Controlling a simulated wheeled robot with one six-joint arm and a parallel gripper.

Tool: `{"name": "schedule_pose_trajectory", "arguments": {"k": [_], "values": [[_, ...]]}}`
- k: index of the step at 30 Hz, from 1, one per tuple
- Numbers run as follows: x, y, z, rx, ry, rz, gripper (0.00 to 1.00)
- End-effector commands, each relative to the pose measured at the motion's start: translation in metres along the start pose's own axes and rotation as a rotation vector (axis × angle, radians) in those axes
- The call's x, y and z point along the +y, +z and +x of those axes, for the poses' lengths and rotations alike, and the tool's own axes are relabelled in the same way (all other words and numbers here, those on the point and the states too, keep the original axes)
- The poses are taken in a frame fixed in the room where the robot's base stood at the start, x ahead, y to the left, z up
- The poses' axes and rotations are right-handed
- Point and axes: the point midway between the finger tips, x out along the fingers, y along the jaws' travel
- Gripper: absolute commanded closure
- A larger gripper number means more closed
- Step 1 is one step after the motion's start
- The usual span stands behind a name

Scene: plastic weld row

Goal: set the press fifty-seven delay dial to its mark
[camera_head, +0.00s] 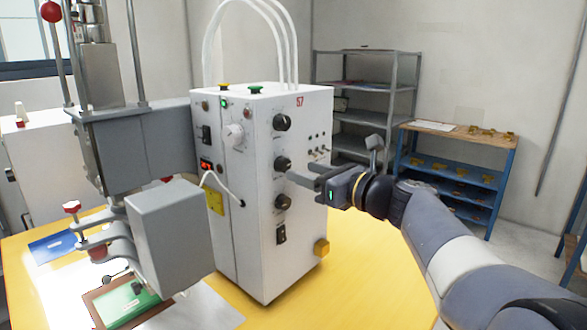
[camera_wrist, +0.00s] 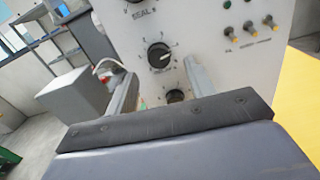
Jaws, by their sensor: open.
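The press control box (camera_head: 235,235), a white cabinet with a red 57, stands on the yellow table. Its right face has a column of black dials: an upper dial (camera_head: 282,123), a middle dial (camera_head: 282,163) and a lower dial (camera_head: 282,201). In the wrist view the top label reads SEAL; the middle dial (camera_wrist: 158,55) has a blurred label, so I cannot tell which is delay. My gripper (camera_head: 302,177) is open and empty, facing this panel near the middle dial. In the wrist view its fingers flank the middle dial, apart from it; the lower dial (camera_wrist: 175,96) is partly hidden.
Small toggle switches (camera_wrist: 247,27) sit right of the dials. The grey press head (camera_head: 175,235) stands left. A blue shelf bench (camera_head: 455,170) is behind my arm. The front right tabletop (camera_head: 345,285) is clear.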

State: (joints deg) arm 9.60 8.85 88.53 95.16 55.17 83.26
Motion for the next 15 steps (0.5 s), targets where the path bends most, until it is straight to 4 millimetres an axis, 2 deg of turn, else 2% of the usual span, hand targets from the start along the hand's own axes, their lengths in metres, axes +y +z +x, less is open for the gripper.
{"name": "schedule_pose_trajectory", "arguments": {"k": [1, 6, 15], "values": [[0.001, -0.001, 0.01, 0.001, 0.005, 0.001, 0.49], [0.0, 0.0, 0.033, 0.0, 0.002, 0.0, 0.49], [0.0, 0.0, 0.044, 0.0, -0.001, 0.0, 0.49]]}}
